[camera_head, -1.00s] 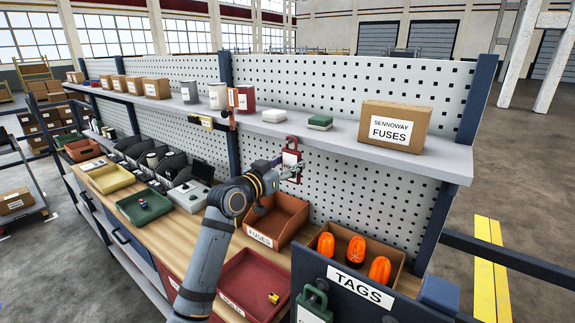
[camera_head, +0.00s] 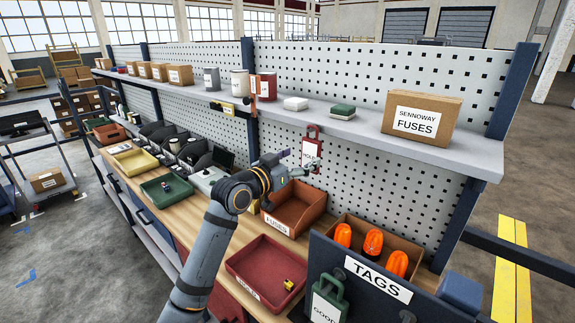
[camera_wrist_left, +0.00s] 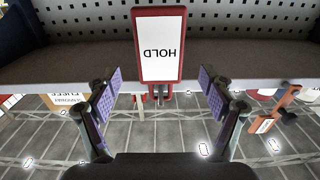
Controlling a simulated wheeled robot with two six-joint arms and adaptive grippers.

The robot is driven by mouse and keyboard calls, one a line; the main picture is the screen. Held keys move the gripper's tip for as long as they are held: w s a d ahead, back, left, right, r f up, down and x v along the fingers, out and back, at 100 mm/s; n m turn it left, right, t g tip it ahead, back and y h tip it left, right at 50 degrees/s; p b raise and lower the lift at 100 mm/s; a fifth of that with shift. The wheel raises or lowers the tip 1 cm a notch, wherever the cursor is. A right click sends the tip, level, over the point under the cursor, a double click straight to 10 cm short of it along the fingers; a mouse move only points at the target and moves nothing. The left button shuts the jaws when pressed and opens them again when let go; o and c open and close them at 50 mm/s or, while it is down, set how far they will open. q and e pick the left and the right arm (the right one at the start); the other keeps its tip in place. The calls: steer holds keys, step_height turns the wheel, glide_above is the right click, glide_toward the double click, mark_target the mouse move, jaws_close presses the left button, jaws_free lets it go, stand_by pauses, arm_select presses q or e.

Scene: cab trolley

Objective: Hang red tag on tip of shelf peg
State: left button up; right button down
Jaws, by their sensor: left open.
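The red tag (camera_head: 312,150), with a white label, hangs upright at the front edge of the grey shelf (camera_head: 350,130). In the left wrist view the tag (camera_wrist_left: 160,46) appears upside down and reads HOLD. Its loop end meets a small peg (camera_wrist_left: 160,98) at the shelf edge; exactly how the loop sits on the peg is hard to tell. My left gripper (camera_head: 302,168) is open, just left of and below the tag. In the wrist view its fingers (camera_wrist_left: 160,80) stand on both sides with gaps, not touching the tag. My right gripper is not in view.
A TAGS panel (camera_head: 376,278) with a green tag (camera_head: 328,300) stands in front, beside a box of orange items (camera_head: 372,242). A fuses box (camera_head: 421,118) and cans stand on the shelf.

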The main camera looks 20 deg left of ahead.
arm_select(q)
steer(key=v, duration=0.8)
steer(key=shift+s+r, duration=0.1)
